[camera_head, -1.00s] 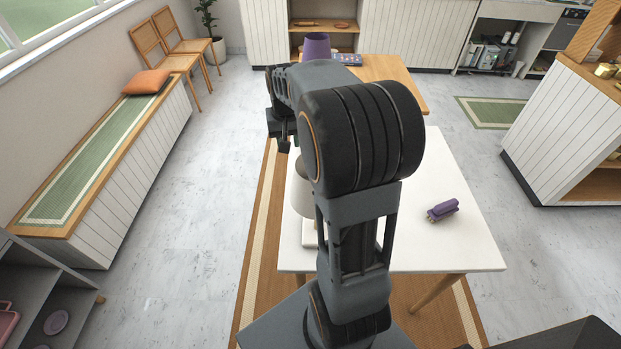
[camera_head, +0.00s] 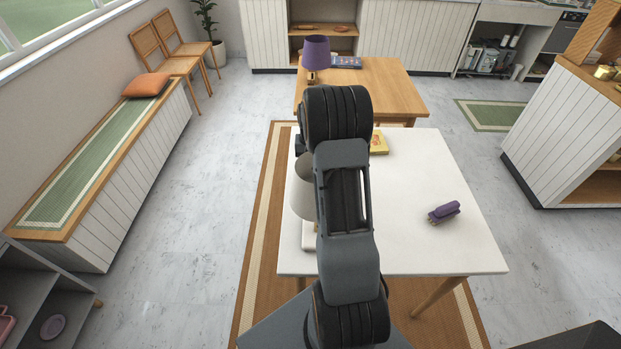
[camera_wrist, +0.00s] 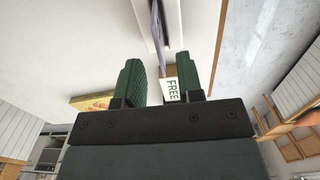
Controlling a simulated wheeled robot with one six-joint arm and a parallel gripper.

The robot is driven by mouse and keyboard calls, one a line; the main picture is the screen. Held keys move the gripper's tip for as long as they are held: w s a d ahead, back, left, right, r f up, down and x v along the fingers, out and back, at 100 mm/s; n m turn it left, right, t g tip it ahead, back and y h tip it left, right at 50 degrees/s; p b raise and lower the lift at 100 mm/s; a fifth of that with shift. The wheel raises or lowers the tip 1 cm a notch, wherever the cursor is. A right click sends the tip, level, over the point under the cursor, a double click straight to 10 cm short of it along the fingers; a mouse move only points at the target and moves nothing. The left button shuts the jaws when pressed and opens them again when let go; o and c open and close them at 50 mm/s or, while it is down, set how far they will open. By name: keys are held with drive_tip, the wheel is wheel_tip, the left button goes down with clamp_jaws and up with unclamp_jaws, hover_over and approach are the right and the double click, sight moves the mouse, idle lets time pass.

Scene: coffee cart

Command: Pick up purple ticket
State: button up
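My gripper (camera_wrist: 163,66) is open in the wrist view, its two green fingers apart. Between and beyond them shows a small white card (camera_wrist: 170,90) reading "FREE", partly hidden by the right finger. A thin purple-grey strip (camera_wrist: 160,40) runs above the card, toward the top edge. I cannot tell whether the strip or the card is the purple ticket, or whether a finger touches either. In the head view my arm hides the gripper's fingers and no ticket is clearly seen.
On the white table (camera_head: 415,170) stand a pale-shaded lamp (camera_head: 303,190), a yellow box (camera_head: 379,143) and a purple stapler-like object (camera_head: 444,212). The right half is mostly clear. A wooden table (camera_head: 385,85) behind holds a purple-shaded lamp (camera_head: 316,53).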

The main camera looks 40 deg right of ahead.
drive_tip(key=shift+s+a+f+p, duration=0.1)
drive_tip(key=shift+f+p, duration=0.35)
drive_tip(key=shift+f, duration=2.3)
clamp_jaws()
